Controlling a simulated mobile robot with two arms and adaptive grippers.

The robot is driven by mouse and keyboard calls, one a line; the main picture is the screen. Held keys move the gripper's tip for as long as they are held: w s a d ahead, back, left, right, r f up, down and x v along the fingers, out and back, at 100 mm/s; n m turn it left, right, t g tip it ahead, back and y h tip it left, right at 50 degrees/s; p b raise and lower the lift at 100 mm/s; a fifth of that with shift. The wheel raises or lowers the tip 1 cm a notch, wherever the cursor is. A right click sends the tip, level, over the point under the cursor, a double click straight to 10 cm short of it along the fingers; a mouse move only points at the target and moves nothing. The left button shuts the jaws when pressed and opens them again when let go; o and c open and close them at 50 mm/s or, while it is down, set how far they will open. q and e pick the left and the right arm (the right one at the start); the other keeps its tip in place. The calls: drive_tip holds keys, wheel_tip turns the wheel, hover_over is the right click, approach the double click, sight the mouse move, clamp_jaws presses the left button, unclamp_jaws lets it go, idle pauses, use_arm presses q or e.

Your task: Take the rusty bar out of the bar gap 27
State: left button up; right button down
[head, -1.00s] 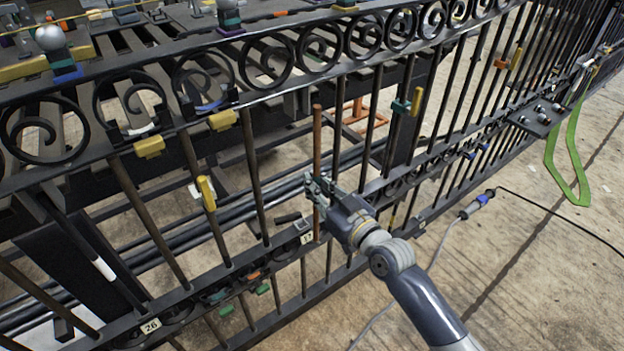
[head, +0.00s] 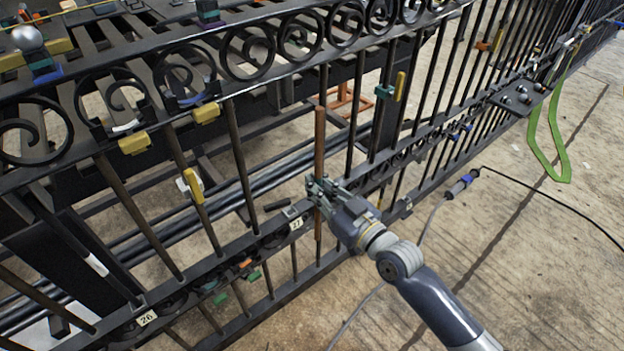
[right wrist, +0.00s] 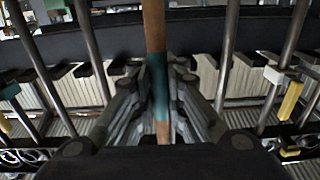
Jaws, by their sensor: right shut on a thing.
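The rusty bar (head: 320,140) is brown-orange and stands upright in the head view, just right of the number 27 tag (head: 296,223) on the gate's lower rail. Its top end is free, below the upper scroll rail. Its lower end shows below my gripper, overlapping the lower rail; whether it stands clear in front cannot be told. My right gripper (head: 318,195) is shut on the bar in its lower half. In the right wrist view the bar (right wrist: 154,30) runs between the fingers (right wrist: 160,98), with a teal band at the grip. My left gripper is not in view.
Dark gate bars (head: 240,155) stand on both sides. Yellow blocks (head: 206,113) hang along the scroll rail (head: 249,53). A green strap loop (head: 562,160) and a cable (head: 540,205) are at the right. The concrete floor before the gate is open.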

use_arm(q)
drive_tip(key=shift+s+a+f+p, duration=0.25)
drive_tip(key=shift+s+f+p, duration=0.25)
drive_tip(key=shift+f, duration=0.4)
use_arm(e)
drive_tip(key=v, duration=0.3)
drive_tip(key=shift+s+d+r, duration=0.15)
drive_tip(key=shift+s+d, duration=0.05)
drive_tip(key=shift+s, duration=0.1)
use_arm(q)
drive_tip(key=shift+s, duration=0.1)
